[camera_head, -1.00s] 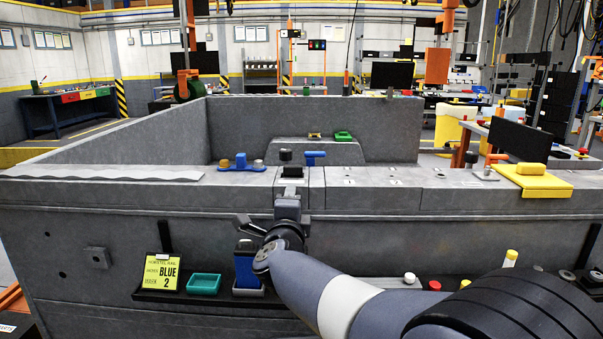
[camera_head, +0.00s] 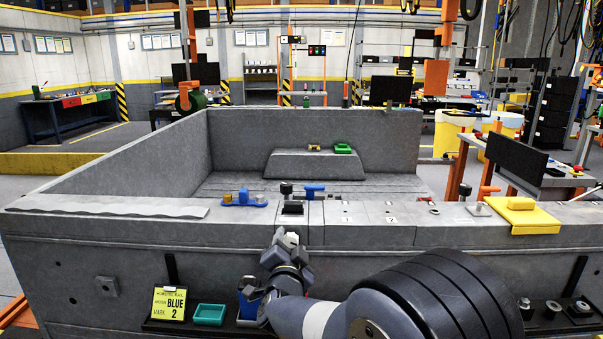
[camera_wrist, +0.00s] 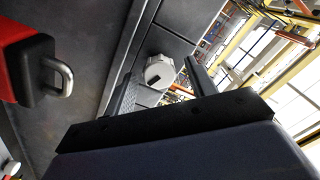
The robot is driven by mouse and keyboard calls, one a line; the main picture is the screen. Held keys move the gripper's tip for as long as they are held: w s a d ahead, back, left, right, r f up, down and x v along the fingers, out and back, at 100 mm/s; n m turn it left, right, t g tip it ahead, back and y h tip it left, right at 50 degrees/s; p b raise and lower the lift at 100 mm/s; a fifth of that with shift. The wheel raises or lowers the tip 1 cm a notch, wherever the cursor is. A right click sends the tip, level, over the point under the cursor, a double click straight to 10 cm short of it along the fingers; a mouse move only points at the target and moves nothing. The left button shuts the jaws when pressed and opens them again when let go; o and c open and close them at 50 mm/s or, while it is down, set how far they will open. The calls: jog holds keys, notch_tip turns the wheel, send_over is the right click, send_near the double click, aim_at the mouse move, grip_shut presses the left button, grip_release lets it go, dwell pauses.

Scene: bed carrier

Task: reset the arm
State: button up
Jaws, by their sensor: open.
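My gripper (camera_head: 284,243) is in front of the grey bed's front wall, a little below its top ledge (camera_head: 380,209). Its fingers are small and partly hidden by my wrist in the head view. In the wrist view my gripper (camera_wrist: 163,86) shows two dark fingers apart. A pale faceted knob (camera_wrist: 160,70) shows between or beyond them; I cannot tell its distance. My arm is bent low at the front of the head view and hides part of the front shelf.
The shelf holds a green tray (camera_head: 210,314), a blue item (camera_head: 249,305) and a yellow card (camera_head: 169,303). A red block with metal loop (camera_wrist: 25,58) shows in the wrist view.

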jog(key=n+p, duration=0.4)
jog(key=p, duration=0.1)
jog(key=shift+r+p, duration=0.2)
jog(key=shift+p, duration=0.2)
jog(key=shift+f+n+p, duration=0.1)
jog(key=shift+n+p, duration=0.7)
jog(key=shift+p, duration=0.35)
jog(key=shift+f, duration=0.1)
